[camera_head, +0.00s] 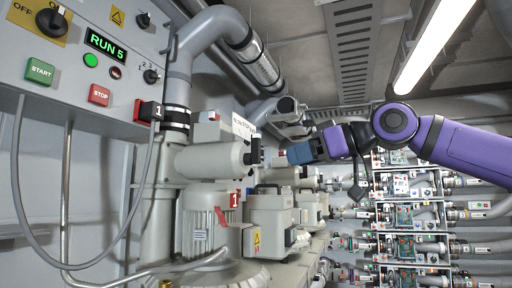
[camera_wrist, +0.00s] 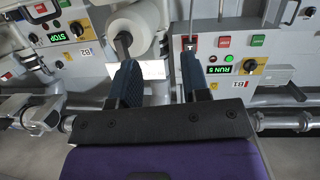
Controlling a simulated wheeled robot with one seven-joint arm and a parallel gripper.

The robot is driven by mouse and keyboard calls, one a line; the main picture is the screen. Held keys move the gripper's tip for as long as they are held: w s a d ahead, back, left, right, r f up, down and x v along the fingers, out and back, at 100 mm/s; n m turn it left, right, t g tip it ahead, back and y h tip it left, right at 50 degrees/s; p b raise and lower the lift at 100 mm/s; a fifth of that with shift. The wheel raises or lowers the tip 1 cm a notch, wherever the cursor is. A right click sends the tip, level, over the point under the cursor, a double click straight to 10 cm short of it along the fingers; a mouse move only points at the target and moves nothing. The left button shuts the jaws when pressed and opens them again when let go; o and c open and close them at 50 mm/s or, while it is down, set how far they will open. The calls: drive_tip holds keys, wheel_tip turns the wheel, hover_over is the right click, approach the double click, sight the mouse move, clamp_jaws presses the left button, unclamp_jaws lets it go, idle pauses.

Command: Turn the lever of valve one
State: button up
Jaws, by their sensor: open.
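Valve one is most likely the pale grey cylindrical valve body (camera_head: 208,160) beside the red tag marked 1 (camera_head: 235,200) in the head view. A dark lever (camera_head: 256,151) sits at its right end. My gripper (camera_head: 276,157) is just right of this lever, on my purple arm. In the wrist view my gripper (camera_wrist: 160,72) has its two dark blue fingers apart, with nothing clearly between them. A dark bar, apparently the lever (camera_wrist: 122,44), projects from the white cylinder (camera_wrist: 140,20) near the left fingertip. I cannot tell whether they touch.
A control panel (camera_head: 75,50) with a green RUN 5 display (camera_head: 106,45) stands at the left. A grey motor (camera_head: 203,225) and a boxy housing (camera_head: 270,222) lie below the valve. A thick pipe (camera_head: 225,25) runs above. Several more valves and pipes line the right.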

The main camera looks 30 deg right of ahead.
sight(260, 146)
drive_tip(key=w+d+r+t+y, duration=0.2)
drive_tip(key=w+d+r+y, duration=0.1)
drive_tip(key=w+d+r, duration=0.4)
drive_tip(key=f+x, duration=0.1)
drive_tip(key=x, duration=0.7)
drive_tip(key=f+x, duration=0.1)
drive_tip(key=x, duration=0.3)
drive_tip(key=shift+w+f, duration=0.2)
drive_tip(key=shift+f, duration=0.15)
clamp_jaws()
